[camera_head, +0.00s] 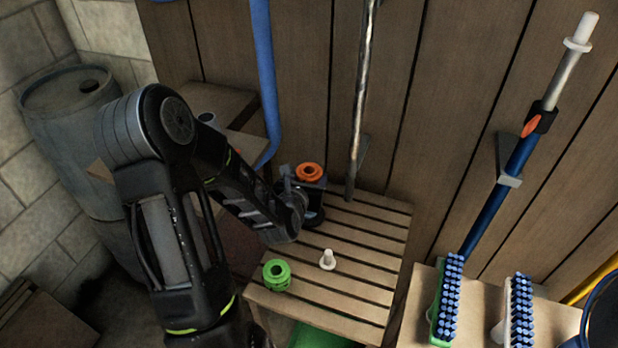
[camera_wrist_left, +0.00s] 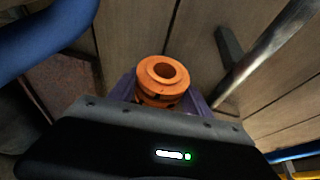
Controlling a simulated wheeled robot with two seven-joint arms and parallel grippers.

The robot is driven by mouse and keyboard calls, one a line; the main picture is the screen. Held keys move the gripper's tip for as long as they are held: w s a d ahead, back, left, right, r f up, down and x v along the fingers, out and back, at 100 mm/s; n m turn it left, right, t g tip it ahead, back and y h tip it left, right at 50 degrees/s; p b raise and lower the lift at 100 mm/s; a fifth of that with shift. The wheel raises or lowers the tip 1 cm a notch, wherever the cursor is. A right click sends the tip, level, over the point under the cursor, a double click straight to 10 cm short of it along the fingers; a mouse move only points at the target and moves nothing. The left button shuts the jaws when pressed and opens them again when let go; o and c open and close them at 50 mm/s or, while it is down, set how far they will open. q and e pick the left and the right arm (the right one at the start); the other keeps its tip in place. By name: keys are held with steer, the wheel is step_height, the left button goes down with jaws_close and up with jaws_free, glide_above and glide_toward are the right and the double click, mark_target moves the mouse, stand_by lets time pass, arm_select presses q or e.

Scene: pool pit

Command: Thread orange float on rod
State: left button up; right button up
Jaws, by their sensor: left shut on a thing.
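The orange float (camera_head: 309,172) is a short ring with a hole through it. My left gripper (camera_head: 303,187) is shut on it and holds it near the wooden wall, over the back of the slatted bench. In the left wrist view the float (camera_wrist_left: 163,80) sits between the fingers, its open hole facing up toward the camera. A metal rod (camera_head: 363,90) rises steeply to the right of the float, apart from it; it also shows in the left wrist view (camera_wrist_left: 268,50). A second pole (camera_head: 562,80) with a white flanged tip leans at the right. My right gripper is out of view.
A green float (camera_head: 276,275) and a white flanged peg (camera_head: 327,260) stand on the slatted bench (camera_head: 370,255). A blue hose (camera_head: 265,70) hangs left of the float. Blue-bristled brushes (camera_head: 448,300) stand at the right. A barrel (camera_head: 75,110) is far left.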

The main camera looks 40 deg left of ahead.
arm_select(q)
steer(key=shift+f+b, duration=1.25)
steer(key=shift+f, duration=0.2)
steer(key=shift+f, duration=0.15)
steer(key=shift+f+b, duration=2.25)
steer(key=shift+b, duration=0.05)
steer(key=shift+f+b, duration=1.55)
steer(key=shift+b, duration=0.05)
steer(key=o, duration=1.8)
